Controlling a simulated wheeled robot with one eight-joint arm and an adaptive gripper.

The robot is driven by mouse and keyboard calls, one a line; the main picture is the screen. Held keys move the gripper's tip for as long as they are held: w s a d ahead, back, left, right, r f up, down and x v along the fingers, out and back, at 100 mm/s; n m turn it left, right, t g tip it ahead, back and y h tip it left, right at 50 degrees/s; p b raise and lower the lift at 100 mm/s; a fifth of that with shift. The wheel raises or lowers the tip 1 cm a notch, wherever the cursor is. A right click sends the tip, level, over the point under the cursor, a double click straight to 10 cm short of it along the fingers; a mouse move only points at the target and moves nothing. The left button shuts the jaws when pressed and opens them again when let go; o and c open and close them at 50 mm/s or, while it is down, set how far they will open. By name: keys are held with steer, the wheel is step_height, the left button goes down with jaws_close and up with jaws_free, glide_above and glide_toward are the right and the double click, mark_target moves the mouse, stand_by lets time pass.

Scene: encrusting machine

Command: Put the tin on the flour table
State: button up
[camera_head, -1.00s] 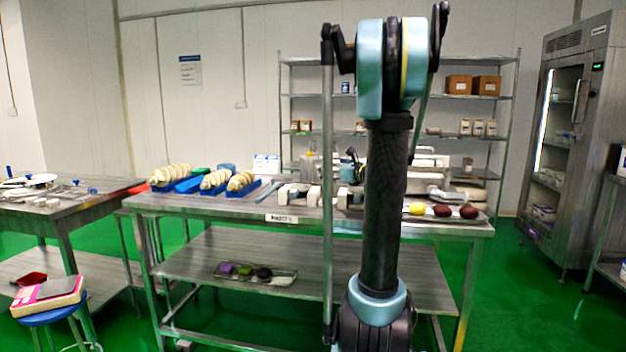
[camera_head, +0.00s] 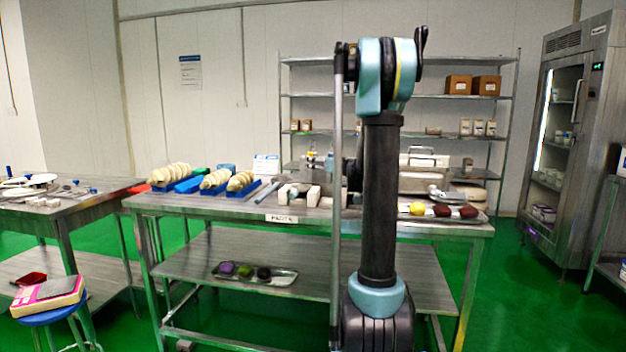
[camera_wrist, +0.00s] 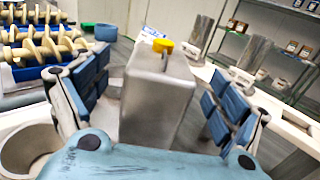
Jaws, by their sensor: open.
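A grey metal tin (camera_wrist: 158,95) with a yellow cap stands upright in the middle of the wrist view. My gripper (camera_wrist: 160,85) is open, with its blue-padded fingers on either side of the tin. I cannot tell whether either finger touches it. In the head view my arm hides most of the gripper, and I cannot pick out the tin for sure. Another steel table (camera_head: 50,208) stands at the left; I cannot tell which is the flour table.
Blue trays with cream screw-shaped parts (camera_head: 170,178) stand on the long table's left. A tray with coloured lumps (camera_head: 442,211) lies at its right. Shelves and a tall cabinet (camera_head: 568,150) stand behind.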

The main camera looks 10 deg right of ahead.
steer(key=shift+x, duration=2.95)
steer(key=shift+d+f, duration=0.1)
steer(key=shift+f, duration=0.05)
steer(key=c, duration=2.1)
jaws_close()
